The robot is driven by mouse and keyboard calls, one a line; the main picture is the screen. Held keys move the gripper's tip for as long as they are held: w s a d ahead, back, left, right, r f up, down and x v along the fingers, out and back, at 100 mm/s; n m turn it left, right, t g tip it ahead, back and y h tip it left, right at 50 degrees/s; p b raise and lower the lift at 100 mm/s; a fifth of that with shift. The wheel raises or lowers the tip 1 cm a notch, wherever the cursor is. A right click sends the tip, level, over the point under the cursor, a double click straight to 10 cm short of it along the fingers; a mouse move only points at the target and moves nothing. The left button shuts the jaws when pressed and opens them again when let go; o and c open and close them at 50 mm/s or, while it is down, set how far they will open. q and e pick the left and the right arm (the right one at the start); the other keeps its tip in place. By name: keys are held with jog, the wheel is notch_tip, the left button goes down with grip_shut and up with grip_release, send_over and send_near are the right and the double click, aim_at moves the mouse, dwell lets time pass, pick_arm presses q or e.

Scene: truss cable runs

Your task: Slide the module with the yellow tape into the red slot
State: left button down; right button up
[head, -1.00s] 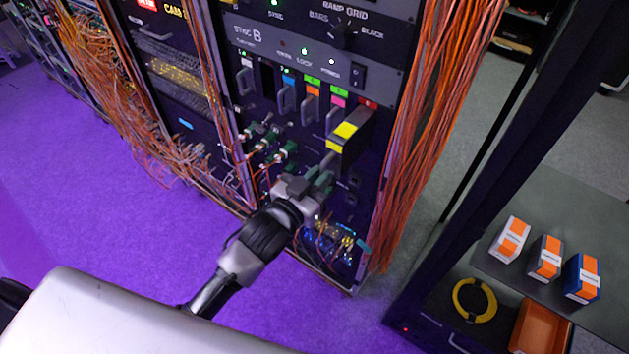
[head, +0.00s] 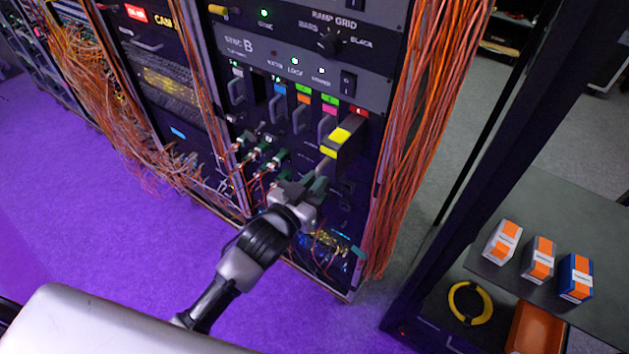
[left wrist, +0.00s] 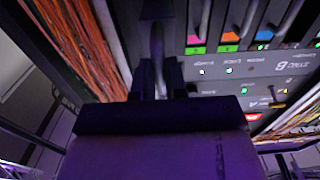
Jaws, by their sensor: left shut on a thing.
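The module with yellow tape (head: 342,142) sticks out of the rack's card row at its right end, below a red label (head: 360,112). Its rear is hidden in the row or behind its own body, so I cannot tell how deep it sits. My left gripper (head: 318,182) is in front of and below it, shut on its grey handle. In the left wrist view the handle (left wrist: 157,50) stands between the fingers (left wrist: 158,80), and the tape is out of sight. My right gripper is not in view.
Modules with blue (head: 278,98), orange (head: 302,110) and pink (head: 327,122) labels sit to the left. A dark gap (head: 257,88) is beside the blue one. Orange cables (head: 415,130) hang close on the right. Green connectors (head: 265,152) jut out at lower left.

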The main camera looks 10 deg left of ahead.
pick_arm(q)
jog(key=shift+b+x, duration=0.7)
jog(key=shift+x, duration=3.3)
jog(key=shift+w+d, duration=0.1)
jog(key=shift+w, duration=0.05)
jog(key=shift+b+x, duration=0.5)
jog(key=shift+x, duration=1.15)
jog(key=shift+r, duration=0.1)
jog(key=c, duration=1.1)
grip_release()
jog(key=shift+w, duration=0.2)
jog(key=shift+s, duration=0.1)
